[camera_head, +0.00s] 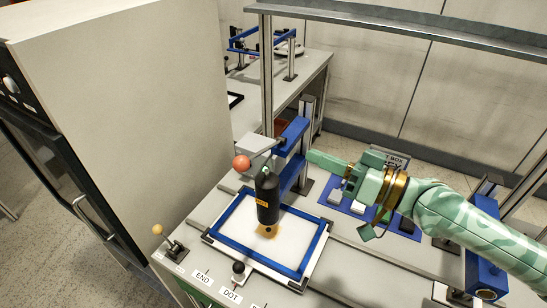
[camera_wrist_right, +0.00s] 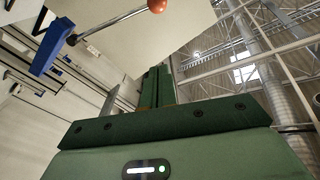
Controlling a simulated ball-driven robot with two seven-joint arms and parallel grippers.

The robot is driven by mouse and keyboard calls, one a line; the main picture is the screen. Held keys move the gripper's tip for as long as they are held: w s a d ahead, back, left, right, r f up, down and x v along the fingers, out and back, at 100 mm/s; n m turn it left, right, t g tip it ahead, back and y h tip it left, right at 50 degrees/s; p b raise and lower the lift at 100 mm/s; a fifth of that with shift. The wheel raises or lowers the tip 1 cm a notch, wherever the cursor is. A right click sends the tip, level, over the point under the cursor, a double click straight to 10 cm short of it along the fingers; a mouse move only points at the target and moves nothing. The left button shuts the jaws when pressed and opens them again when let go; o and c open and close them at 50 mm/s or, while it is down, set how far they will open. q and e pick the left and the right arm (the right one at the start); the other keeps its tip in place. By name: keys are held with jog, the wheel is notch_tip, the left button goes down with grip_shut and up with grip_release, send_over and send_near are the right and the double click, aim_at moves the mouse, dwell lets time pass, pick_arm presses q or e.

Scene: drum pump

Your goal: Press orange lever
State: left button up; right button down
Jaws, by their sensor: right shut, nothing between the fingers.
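The orange lever has a round orange-red ball knob (camera_head: 241,162) on a grey arm, joined to a blue bracket on the post behind the black cylinder (camera_head: 267,198). The knob also shows at the top of the right wrist view (camera_wrist_right: 157,5). My right gripper (camera_head: 314,158) is pale green, shut and empty. In the head view it points left, to the right of the blue bracket, apart from the knob. In the wrist view its closed fingers (camera_wrist_right: 157,88) show below the knob. My left gripper is not in view.
A blue-framed white plate (camera_head: 228,255) lies under the cylinder. A smaller lever with a tan-orange ball (camera_head: 157,230) and a black knob (camera_head: 238,268) stand near the front edge. A tall cabinet (camera_head: 130,95) is at the left. A metal overhead rail (camera_head: 400,30) crosses the back.

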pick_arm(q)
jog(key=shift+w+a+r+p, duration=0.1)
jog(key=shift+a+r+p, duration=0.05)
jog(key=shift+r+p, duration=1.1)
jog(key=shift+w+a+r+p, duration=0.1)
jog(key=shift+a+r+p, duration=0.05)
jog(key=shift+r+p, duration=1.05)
pick_arm(e)
jog(key=w+a+f, duration=0.2)
jog(key=w+a, duration=0.2)
jog(key=a, duration=0.6)
jog(key=shift+w+a+f+m, duration=0.25)
jog(key=shift+w+a+m, duration=0.05)
jog(key=shift+w+a, duration=0.1)
